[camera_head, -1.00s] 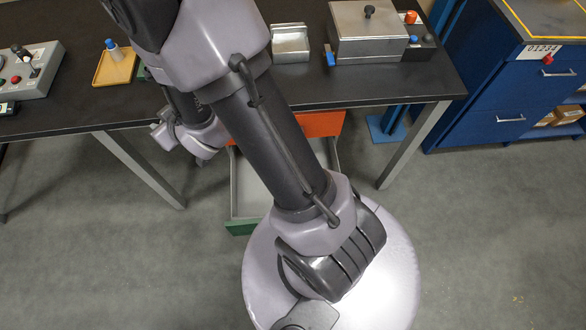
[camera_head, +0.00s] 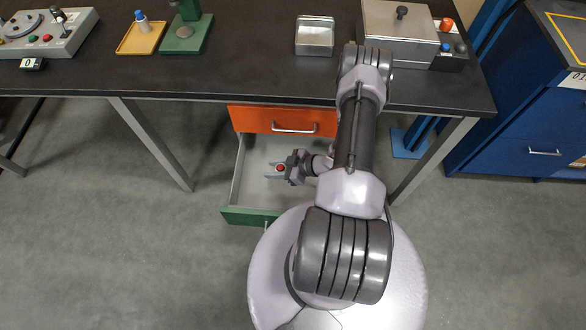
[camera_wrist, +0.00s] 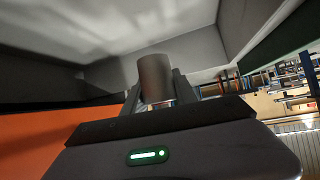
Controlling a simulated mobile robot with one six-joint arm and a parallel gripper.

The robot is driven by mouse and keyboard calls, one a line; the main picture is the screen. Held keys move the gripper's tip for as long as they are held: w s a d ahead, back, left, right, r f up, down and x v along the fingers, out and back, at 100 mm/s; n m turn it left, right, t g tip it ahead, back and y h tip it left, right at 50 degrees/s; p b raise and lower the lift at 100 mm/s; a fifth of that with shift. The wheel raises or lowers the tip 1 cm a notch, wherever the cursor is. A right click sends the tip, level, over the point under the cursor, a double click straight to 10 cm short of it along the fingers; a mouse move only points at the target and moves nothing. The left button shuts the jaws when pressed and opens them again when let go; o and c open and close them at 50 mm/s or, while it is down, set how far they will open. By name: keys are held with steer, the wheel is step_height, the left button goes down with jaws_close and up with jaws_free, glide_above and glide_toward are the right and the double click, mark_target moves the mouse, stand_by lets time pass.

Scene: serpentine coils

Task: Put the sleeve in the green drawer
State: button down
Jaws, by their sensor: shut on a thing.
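The green drawer (camera_head: 247,217) is pulled out under the table, with a green front and a pale grey inside. My gripper (camera_head: 279,169) is over or inside the drawer's open space in the head view; its exact height is hard to tell. In the wrist view my gripper (camera_wrist: 156,100) is shut on the sleeve (camera_wrist: 154,76), a short grey-brown cylinder standing out between the fingers. Pale drawer walls surround it there. In the head view the sleeve is too small to make out clearly; a small red spot shows at the jaws.
A shut orange drawer (camera_head: 262,120) sits just above the green one. The black tabletop (camera_head: 250,75) carries a yellow tray (camera_head: 141,39), a green stand (camera_head: 187,36), a metal tray (camera_head: 314,37), a lidded metal box (camera_head: 398,35) and a control panel (camera_head: 45,35).

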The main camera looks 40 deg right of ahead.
steer(key=f+b, duration=0.1)
steer(key=f, duration=0.2)
steer(key=f+b, duration=0.2)
steer(key=f, duration=0.2)
steer(key=f+b, duration=0.2)
steer(key=f, duration=0.2)
steer(key=shift+s, duration=0.25)
steer(key=shift+r, duration=0.2)
steer(key=shift+f, duration=0.15)
steer(key=c, duration=1)
jaws_free()
steer(key=shift+r, duration=0.25)
steer(key=p+v, duration=0.3)
steer(key=v, duration=0.3)
steer(key=shift+s+d+r, duration=0.15)
steer(key=shift+r, duration=0.05)
steer(key=shift+s+d+r, duration=0.15)
steer(key=shift+s, duration=0.2)
